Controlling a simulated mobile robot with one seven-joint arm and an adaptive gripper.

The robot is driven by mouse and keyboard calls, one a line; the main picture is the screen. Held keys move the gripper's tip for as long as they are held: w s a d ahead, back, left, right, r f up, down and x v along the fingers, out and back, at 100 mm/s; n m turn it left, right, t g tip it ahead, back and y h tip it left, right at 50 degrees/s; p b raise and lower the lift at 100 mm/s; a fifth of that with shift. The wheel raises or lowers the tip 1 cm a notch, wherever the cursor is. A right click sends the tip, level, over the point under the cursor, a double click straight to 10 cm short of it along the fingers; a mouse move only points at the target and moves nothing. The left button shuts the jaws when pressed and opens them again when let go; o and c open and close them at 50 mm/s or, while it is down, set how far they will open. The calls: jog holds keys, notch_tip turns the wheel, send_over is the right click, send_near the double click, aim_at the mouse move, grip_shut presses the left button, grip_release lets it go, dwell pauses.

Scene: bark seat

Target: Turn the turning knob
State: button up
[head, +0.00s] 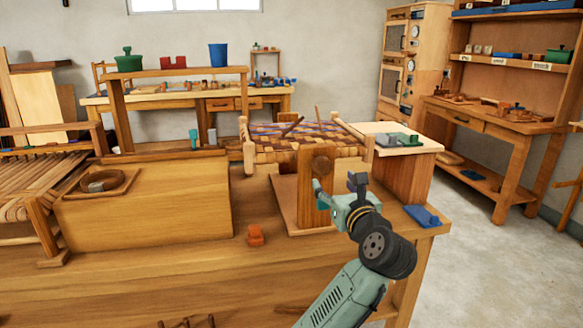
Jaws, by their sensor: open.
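The turning knob (321,163) is a round brown wooden knob on the front of an upright post (312,200). The post is part of a wooden stand that carries a tilted frame with a woven bark seat (285,150). My gripper (338,186) is open, with its two fingers apart and nothing visible between them. It is just below and to the right of the knob in the head view. I cannot tell how far in front of the knob it is. My gripper hides part of the post's right side, while the knob is in full view.
The stand is on a wooden workbench (150,270). An orange block (255,235) lies left of it, and a blue object (422,216) lies at the right. A large wooden box (150,205) fills the left side. A light-topped cabinet (400,165) stands behind at right.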

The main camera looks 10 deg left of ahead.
aim_at(324, 169)
jog(key=p+x, duration=0.2)
jog(key=x, duration=0.8)
jog(key=shift+w+f, duration=0.1)
jog(key=shift+w, duration=0.25)
jog(key=c, duration=1.1)
jog(key=shift+c, duration=0.2)
